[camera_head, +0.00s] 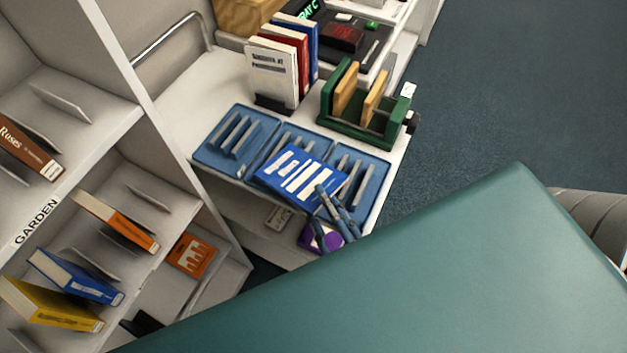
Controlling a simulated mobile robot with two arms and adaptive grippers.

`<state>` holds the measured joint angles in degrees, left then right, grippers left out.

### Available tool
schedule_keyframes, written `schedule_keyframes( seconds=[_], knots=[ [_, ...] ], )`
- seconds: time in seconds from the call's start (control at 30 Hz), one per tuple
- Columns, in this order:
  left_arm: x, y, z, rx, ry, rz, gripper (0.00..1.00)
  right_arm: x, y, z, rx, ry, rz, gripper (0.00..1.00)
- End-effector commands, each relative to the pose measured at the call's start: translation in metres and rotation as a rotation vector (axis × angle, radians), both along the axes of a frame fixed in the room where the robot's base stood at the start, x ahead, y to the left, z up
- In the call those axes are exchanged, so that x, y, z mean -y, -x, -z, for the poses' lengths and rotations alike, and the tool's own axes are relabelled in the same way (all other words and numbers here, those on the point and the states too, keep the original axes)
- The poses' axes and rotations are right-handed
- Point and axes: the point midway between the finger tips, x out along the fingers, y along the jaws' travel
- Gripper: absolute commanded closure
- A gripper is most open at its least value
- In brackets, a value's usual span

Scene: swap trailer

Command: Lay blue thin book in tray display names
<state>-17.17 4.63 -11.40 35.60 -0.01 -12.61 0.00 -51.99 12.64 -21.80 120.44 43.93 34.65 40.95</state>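The blue thin book (283,166) has white marks on its cover and appears over the middle and right trays, at an angle to them. There are three blue ribbed trays: left (212,147), middle (262,153) and right (378,170). My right gripper (326,194) is at the book's lower right edge, its slim fingers overlapping the cover. I cannot tell whether they clamp it or whether the book touches the trays. A dark display (306,8) at the top shows green letters ending in "C"; the rest is cut off. My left gripper is not in view.
Upright white, red and blue books (272,73) and a green rack (360,130) with wooden blocks stand behind the trays. A shelf marked GARDEN (36,222) holds books at left. A purple item (320,240) is below the counter edge. Open floor (500,90) is right.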

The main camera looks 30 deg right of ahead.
Motion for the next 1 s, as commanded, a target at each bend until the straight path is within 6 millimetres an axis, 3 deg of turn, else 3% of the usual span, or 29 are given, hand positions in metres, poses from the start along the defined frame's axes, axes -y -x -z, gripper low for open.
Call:
schedule_keyframes(
  seconds=[0.1,0.4,0.73,1.0],
  knots=[
    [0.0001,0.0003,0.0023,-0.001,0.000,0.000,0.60,-0.0004,0.0086,-0.0002,0.001,-0.001,-0.001,0.66],
    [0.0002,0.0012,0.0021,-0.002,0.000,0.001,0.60,-0.0003,0.0103,-0.0018,0.003,-0.001,0.000,0.66],
    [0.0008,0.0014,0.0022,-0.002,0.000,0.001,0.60,-0.0001,0.0101,-0.0013,0.002,-0.002,0.001,0.00],
    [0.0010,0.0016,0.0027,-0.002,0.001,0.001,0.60,0.0001,0.0114,0.0027,-0.007,-0.004,0.000,0.00]
  ],
)
